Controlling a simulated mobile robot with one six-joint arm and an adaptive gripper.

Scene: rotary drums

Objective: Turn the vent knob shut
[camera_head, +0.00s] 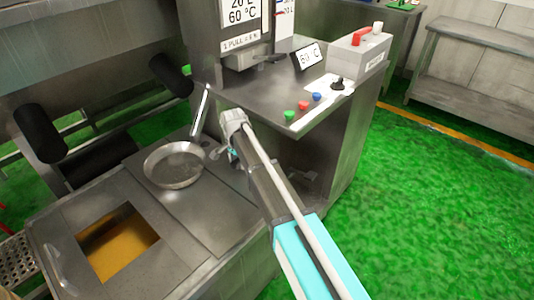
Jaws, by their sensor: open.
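A small black knob (337,84) stands on a white plate on the metal control panel (266,94). Its label is too small to read, so I cannot tell for sure that it is the vent knob, nor how far it is turned. My gripper (226,153) is open, below and left of the panel, well apart from this knob. My arm reaches in from the lower right and hides part of the cabinet front.
Green, red and blue buttons (303,105) line the panel's front. An open hatch (118,243) is at lower left. Green floor is clear at right.

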